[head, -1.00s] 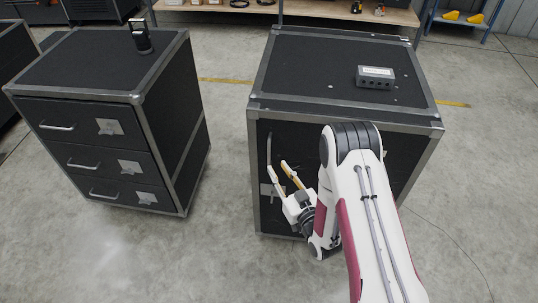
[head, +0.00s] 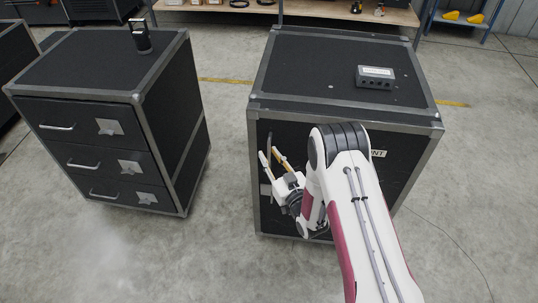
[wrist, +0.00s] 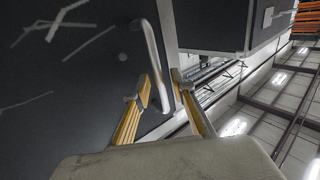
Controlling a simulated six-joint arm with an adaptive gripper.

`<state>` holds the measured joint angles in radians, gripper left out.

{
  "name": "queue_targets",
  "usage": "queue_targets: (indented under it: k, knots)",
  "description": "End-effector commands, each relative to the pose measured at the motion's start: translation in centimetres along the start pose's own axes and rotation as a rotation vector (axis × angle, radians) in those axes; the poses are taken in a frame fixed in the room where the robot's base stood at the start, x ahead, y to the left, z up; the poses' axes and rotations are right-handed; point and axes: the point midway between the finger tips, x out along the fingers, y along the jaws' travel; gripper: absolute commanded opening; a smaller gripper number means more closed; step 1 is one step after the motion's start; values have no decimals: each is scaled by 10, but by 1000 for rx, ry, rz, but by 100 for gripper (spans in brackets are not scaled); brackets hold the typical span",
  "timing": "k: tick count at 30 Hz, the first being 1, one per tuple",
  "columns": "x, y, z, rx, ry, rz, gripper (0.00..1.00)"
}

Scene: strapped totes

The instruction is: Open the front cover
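The front cover (head: 290,135) is the black front panel of the right-hand case (head: 300,70); it looks closed, and my arm hides much of it. A white label ending in "NT" (head: 378,153) shows on it, right of my arm. A grey bar handle (wrist: 150,55) stands upright near the cover's left edge. My gripper (head: 270,153) is in front of that handle, its yellow-padded fingers open. In the wrist view the handle's lower end shows between the fingertips (wrist: 161,85), with a gap to at least one finger; contact is unclear.
A three-drawer black case (head: 95,80) stands to the left, with a dark device (head: 141,37) on top. A grey box (head: 374,77) sits on the right-hand case. A metal plate (head: 265,190) is below the handle. The concrete floor between the cases is clear.

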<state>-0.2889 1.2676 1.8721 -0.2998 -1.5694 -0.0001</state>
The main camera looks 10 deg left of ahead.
Motion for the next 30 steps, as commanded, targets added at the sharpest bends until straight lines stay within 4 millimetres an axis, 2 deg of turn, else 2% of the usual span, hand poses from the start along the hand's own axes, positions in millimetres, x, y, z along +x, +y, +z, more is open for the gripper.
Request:
queue_targets:
  k: [6,15,16,18,19,30]
  knots:
    - [9,0,0,0,0,0,24]
    - [10,0,0,0,-1,0,24]
    - [10,0,0,0,-1,0,22]
    - [10,0,0,0,-1,0,4]
    - [10,0,0,0,-1,0,0]
    - [8,-1,0,0,-1,-5,0]
